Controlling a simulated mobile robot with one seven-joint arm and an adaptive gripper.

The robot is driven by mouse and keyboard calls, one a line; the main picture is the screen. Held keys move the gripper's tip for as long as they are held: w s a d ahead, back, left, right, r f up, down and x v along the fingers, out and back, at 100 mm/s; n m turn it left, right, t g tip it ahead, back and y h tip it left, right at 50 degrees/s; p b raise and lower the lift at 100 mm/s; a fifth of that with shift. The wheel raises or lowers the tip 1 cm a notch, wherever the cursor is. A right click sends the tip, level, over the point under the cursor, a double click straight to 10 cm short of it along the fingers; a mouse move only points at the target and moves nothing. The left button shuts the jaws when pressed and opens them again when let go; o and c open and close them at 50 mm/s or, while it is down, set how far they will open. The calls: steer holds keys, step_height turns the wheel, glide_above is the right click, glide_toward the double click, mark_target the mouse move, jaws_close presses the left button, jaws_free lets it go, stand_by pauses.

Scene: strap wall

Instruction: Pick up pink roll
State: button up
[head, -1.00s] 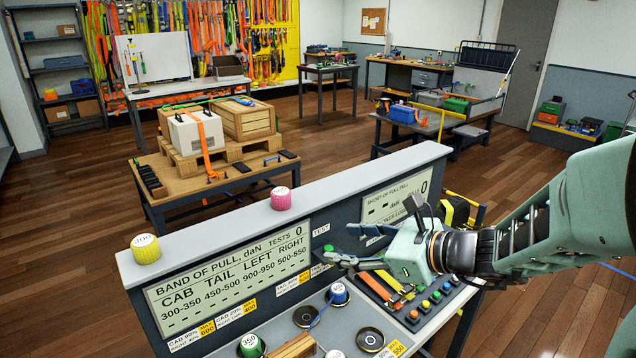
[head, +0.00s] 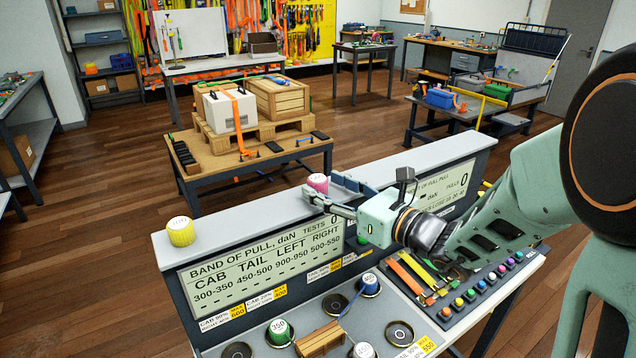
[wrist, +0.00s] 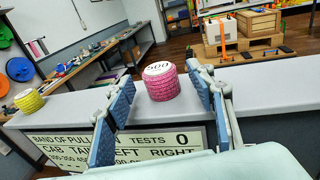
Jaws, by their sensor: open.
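The pink roll (head: 317,183) stands upright on the grey top ledge of the console (head: 402,162). In the wrist view the pink roll (wrist: 161,82) shows a white top marked 500. My gripper (head: 345,200) is open at the ledge, with its fingers on either side of the roll in the picture. In the wrist view my gripper (wrist: 165,100) has its blue finger pads to the left and right of the roll, with visible gaps on both sides. The roll appears free of the pads and rests on the ledge.
A yellow roll (head: 181,231) stands on the same ledge to the left. Below are the band-of-pull display panel (head: 265,268), a blue-sided roll (head: 369,284), a green roll (head: 279,331) and a button box (head: 478,288). A work table with crates (head: 281,98) stands behind.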

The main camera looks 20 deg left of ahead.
mark_target(325, 185)
steer(key=shift+x, duration=1.5)
steer(key=shift+r, duration=0.1)
steer(key=shift+c, duration=0.6)
steer(key=c, duration=1.1)
steer(key=shift+r, duration=0.1)
steer(key=shift+c, duration=0.2)
